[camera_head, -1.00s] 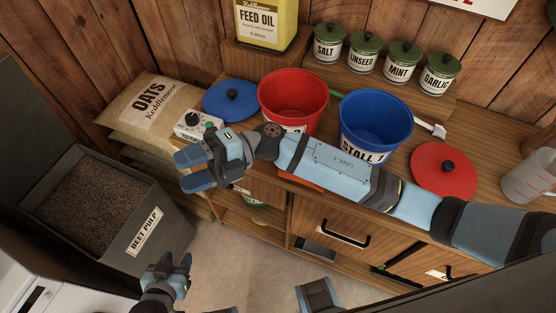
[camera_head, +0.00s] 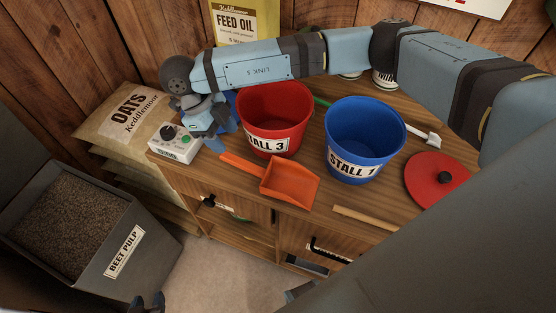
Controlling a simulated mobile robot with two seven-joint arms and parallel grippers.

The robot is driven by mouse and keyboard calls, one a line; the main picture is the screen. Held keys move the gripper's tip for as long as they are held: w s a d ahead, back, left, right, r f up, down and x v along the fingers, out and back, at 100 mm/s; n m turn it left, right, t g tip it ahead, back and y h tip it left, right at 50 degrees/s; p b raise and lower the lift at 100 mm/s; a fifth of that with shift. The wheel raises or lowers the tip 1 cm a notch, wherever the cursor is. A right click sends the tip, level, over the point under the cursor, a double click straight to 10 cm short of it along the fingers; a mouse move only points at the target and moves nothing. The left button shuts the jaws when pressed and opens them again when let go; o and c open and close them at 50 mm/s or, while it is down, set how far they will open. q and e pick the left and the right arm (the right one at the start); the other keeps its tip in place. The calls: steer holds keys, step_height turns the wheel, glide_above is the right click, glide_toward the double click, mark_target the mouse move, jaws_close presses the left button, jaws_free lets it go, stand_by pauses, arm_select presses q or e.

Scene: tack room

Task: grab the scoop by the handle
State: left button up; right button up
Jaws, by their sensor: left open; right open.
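The orange scoop (camera_head: 290,184) lies on the wooden counter in front of the red bucket. Its handle (camera_head: 238,164) points up and left from the pan. My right gripper (camera_head: 222,139) comes from the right arm, which reaches across the top of the picture. It is open and empty, above and just beyond the handle's end, left of the red bucket; I cannot tell its exact height. My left gripper (camera_head: 149,301) is open and only its tips show at the bottom edge, well away from the scoop.
The red STALL 3 bucket (camera_head: 270,112) and blue STALL 1 bucket (camera_head: 350,165) stand behind the scoop. A control box (camera_head: 174,143) sits left of my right gripper. A red lid (camera_head: 438,180) and a wooden strip (camera_head: 365,217) lie to the right. The beet pulp bin (camera_head: 135,236) stands at lower left.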

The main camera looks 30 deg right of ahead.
mark_target(242, 162)
steer(key=x, duration=0.4)
steer(key=shift+s+d+f, duration=0.1)
steer(key=shift+f, duration=0.15)
steer(key=shift+s+d+f, duration=0.1)
steer(key=shift+f, duration=0.25)
steer(key=p+x, duration=0.1)
steer(key=x, duration=0.4)
steer(key=shift+s+p, duration=0.2)
steer(key=shift+p, duration=0.1)
steer(key=shift+f+b, duration=0.25)
steer(key=shift+b, duration=0.05)
jaws_close()
